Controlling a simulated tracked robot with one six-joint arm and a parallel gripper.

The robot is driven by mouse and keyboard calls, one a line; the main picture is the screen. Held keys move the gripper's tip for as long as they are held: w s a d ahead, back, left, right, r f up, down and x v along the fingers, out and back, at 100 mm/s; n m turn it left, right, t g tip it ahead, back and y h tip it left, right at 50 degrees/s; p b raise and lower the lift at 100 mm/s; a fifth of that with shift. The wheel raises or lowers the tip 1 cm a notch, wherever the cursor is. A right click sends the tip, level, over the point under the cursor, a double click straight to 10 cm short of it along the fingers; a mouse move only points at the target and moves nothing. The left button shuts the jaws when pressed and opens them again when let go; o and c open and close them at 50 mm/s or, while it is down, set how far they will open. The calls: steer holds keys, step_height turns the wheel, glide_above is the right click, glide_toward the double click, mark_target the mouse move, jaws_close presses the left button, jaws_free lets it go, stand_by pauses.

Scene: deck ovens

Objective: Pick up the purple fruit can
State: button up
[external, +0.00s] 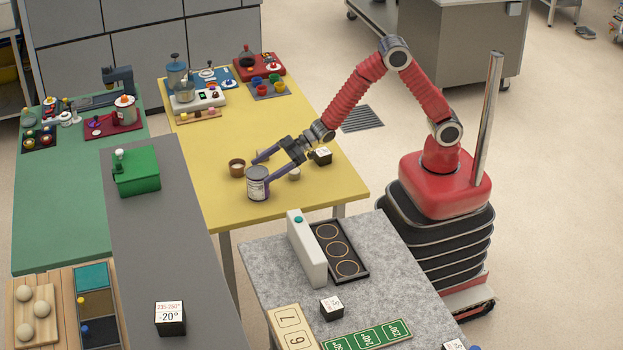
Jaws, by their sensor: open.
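One can (258,187) stands upright on the yellow table near its front left edge. It has a pale label and a grey top; at this size I cannot make out purple on it. My gripper (261,168) reaches in from the right, low over the table, with its two dark purplish fingers spread. One fingertip is behind the can and the other overlaps its upper right edge. I cannot tell whether either finger touches the can. Nothing is held between the fingers.
A brown cup (237,168) stands just left of the fingers. A small pale item (293,174) and a black-and-white block (321,157) lie near my wrist. Several devices crowd the far end of the yellow table (300,202). Its middle is mostly clear.

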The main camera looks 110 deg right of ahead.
mark_target(249, 180)
steer(key=shift+x, duration=1.2)
steer(key=shift+x, duration=2.65)
steer(key=shift+s+a+f, duration=0.1)
steer(key=shift+a, duration=0.05)
steer(key=c, duration=1.6)
steer(key=shift+c, duration=0.3)
